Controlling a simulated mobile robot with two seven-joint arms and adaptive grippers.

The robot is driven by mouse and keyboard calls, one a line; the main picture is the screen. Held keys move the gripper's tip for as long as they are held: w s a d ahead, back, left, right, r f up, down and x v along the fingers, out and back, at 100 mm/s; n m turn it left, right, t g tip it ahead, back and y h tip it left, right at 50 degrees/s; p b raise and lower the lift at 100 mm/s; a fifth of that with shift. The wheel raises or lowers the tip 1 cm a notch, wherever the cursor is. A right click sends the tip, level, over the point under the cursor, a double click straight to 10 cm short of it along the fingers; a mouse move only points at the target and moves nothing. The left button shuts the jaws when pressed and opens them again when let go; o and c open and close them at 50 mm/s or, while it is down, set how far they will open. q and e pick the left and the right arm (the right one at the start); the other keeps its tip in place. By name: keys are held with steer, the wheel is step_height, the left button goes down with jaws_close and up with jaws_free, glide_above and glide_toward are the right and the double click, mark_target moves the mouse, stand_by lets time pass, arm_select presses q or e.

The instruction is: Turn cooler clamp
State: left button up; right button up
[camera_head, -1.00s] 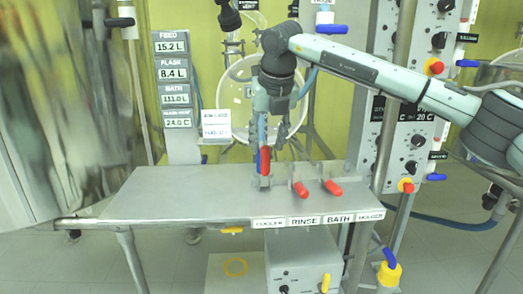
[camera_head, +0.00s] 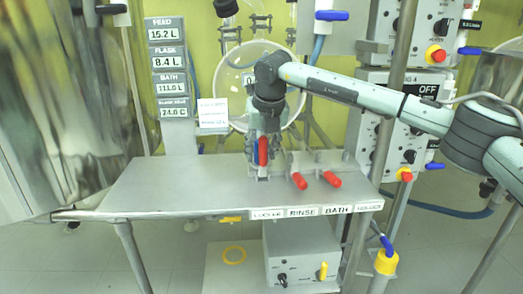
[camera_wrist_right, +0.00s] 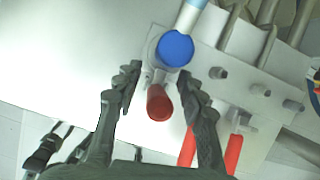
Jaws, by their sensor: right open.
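The cooler clamp (camera_head: 263,152) is the leftmost of three red-handled clamps on the steel table, above a label that seems to read "COOLER". Its red handle stands upright, while the other two handles lie tilted toward the front. My right gripper (camera_head: 264,138) is over the cooler clamp, pointing down. In the right wrist view, the gripper (camera_wrist_right: 160,90) is open, with one finger on each side of the red handle (camera_wrist_right: 159,103) and gaps on both sides. A blue round end (camera_wrist_right: 174,49) shows just beyond the handle. My left gripper is out of view.
The rinse clamp (camera_head: 299,180) and bath clamp (camera_head: 332,179) sit close to the right. The steel table (camera_head: 180,188) is bare on its left half. A display column (camera_head: 172,75) and a small white sign (camera_head: 213,113) stand behind. A control panel (camera_head: 400,140) is at the right.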

steer(key=shift+c, duration=0.4)
jaws_close()
